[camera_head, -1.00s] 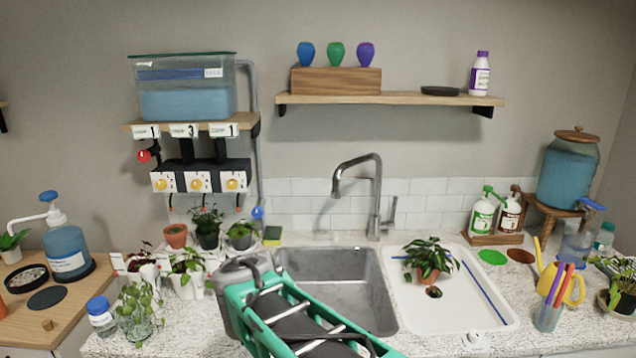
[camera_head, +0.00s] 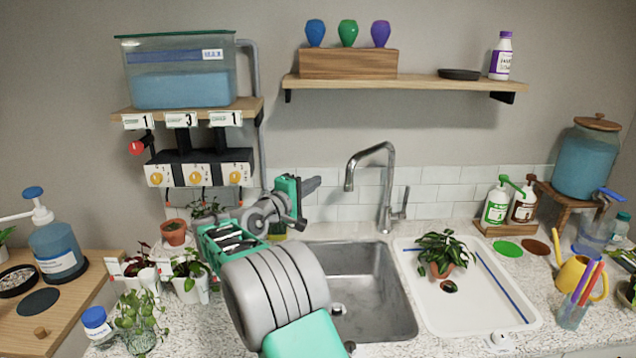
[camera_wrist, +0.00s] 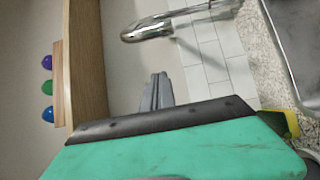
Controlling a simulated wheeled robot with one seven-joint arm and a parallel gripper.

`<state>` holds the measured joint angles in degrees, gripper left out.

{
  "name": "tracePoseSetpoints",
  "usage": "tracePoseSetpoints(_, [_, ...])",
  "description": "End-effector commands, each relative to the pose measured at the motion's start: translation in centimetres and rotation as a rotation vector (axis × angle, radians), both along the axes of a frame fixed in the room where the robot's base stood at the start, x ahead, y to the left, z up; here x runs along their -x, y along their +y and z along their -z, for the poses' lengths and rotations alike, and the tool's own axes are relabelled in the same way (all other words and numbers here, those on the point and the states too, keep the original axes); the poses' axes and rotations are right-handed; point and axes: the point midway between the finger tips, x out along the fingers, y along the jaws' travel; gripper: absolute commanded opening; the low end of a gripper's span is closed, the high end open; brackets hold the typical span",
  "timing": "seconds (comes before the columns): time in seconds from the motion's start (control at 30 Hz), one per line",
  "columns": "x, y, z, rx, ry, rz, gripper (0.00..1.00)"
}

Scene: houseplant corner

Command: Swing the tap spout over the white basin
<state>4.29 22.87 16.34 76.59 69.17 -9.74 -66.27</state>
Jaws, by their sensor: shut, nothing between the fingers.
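The chrome tap (camera_head: 388,200) stands upright at the back of the counter, between the steel sink and the white basin. Its curved spout (camera_head: 355,165) points left, on the steel sink's side. The spout also shows at the top of the wrist view (camera_wrist: 150,28). The white basin (camera_head: 515,312) is right of the steel sink (camera_head: 385,315) and holds a potted leafy plant (camera_head: 442,253). My gripper (camera_head: 314,184) is shut and empty, raised left of the spout with a gap between them. Its narrow fingertips show in the wrist view (camera_wrist: 158,84).
Left are a water tank (camera_head: 180,85), dosing units (camera_head: 200,175) and several potted plants. Two pump bottles (camera_head: 510,205) stand behind the basin. A yellow watering can (camera_head: 575,280) is at right.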

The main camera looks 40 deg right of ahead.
Motion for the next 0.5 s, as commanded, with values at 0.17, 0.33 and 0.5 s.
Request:
tracePoseSetpoints(0.17, [-1.1,-3.7,-0.2,-0.001,0.001,0.004,0.00])
tracePoseSetpoints(0.33, [-2.2,-6.8,-0.2,-0.002,0.002,0.003,0.00])
tracePoseSetpoints(0.5, [-0.1,-7.1,-0.3,-0.001,0.000,-0.001,0.00])
